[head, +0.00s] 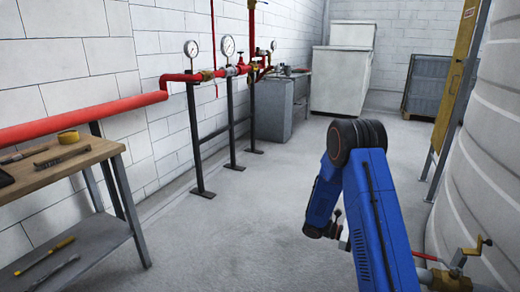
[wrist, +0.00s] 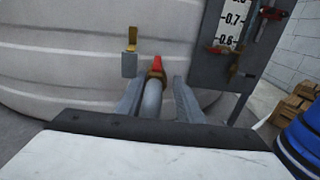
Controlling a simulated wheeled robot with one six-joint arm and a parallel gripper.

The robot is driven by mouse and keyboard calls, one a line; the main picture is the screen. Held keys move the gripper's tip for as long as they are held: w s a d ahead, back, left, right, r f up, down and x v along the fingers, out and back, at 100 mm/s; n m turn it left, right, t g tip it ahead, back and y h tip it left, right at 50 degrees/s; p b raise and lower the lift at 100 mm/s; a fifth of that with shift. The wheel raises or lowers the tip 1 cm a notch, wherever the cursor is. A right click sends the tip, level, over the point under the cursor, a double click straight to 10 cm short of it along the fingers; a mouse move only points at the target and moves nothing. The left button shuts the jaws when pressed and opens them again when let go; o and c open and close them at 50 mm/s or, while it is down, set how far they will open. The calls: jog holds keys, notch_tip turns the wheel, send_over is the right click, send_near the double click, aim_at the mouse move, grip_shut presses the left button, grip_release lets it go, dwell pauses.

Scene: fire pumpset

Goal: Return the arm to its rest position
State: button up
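My blue arm (head: 375,210) with its black joint stands in the right half of the head view, bent downward. My gripper (wrist: 157,92) shows in the wrist view as two grey fingers held apart, with gaps to a grey pipe (wrist: 152,103) seen between them. The pipe ends in a brass fitting with a red handle (wrist: 156,64). I cannot tell how far the pipe is from the fingers. Nothing is visibly held. In the head view the arm hides the fingers.
A large ribbed pale tank (head: 490,150) stands close on the right, with a brass valve (head: 470,252) low on it. A wooden workbench (head: 60,170) is at left. Red piping with gauges (head: 228,47) runs along the wall. The floor (head: 230,235) between is clear.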

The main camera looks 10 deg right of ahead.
jog(key=s+a+r+m+t+y, duration=0.3)
jog(key=s+a+r+m+y, duration=0.4)
jog(key=s+r, duration=0.6)
jog(key=s+a+r+m+t+y, duration=0.2)
jog(key=s+a+r+t+y, duration=0.2)
jog(key=s+a, duration=0.3)
jog(key=s+a+r+m+t+y, duration=0.2)
jog(key=s+a+r+t+y, duration=0.2)
jog(key=s+a+t, duration=0.3)
jog(key=shift+s+a+r+m, duration=0.2)
jog(key=shift+a+r+m, duration=0.15)
jog(key=shift+a, duration=0.6)
jog(key=shift+w, duration=0.1)
